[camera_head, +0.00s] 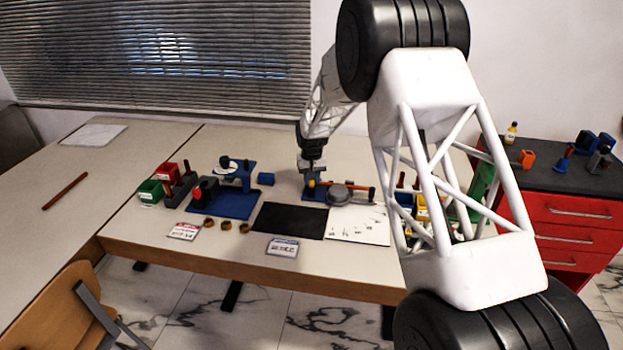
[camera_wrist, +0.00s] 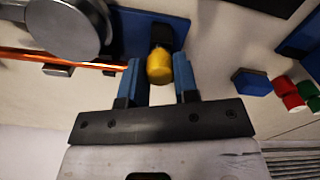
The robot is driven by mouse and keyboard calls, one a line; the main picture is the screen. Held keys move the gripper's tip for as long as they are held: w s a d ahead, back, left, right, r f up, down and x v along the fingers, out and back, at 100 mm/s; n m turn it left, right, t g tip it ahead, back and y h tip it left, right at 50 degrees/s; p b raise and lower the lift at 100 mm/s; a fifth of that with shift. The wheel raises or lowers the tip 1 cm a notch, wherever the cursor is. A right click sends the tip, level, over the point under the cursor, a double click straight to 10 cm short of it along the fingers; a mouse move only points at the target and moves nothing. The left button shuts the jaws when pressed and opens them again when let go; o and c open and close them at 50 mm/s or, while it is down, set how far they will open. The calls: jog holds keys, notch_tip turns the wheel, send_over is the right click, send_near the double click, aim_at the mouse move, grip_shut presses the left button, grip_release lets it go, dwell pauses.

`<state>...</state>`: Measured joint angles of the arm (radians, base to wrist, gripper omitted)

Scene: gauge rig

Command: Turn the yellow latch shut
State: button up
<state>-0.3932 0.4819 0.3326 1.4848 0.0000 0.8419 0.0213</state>
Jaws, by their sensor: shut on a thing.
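The yellow latch (camera_wrist: 159,67) shows in the wrist view as a rounded yellow knob with a black part behind it, on a blue base plate (camera_wrist: 130,28). My gripper (camera_wrist: 160,72) has its two blue fingers on either side of the knob and is shut on it. In the head view the yellow latch (camera_head: 311,184) is a small spot just under my gripper (camera_head: 313,176), at the blue base (camera_head: 313,197). The exact contact and the latch's turn angle are hard to tell.
A round grey gauge (camera_wrist: 66,22) and an orange bar (camera_wrist: 95,62) lie close beside the fingers. A black mat (camera_head: 290,220) lies in front. The left table is mostly clear.

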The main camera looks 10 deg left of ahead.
jog(key=n, duration=0.4)
jog(key=shift+n, duration=0.4)
jog(key=o, duration=0.9)
jog(key=shift+r, duration=0.15)
jog(key=shift+r, duration=3.8)
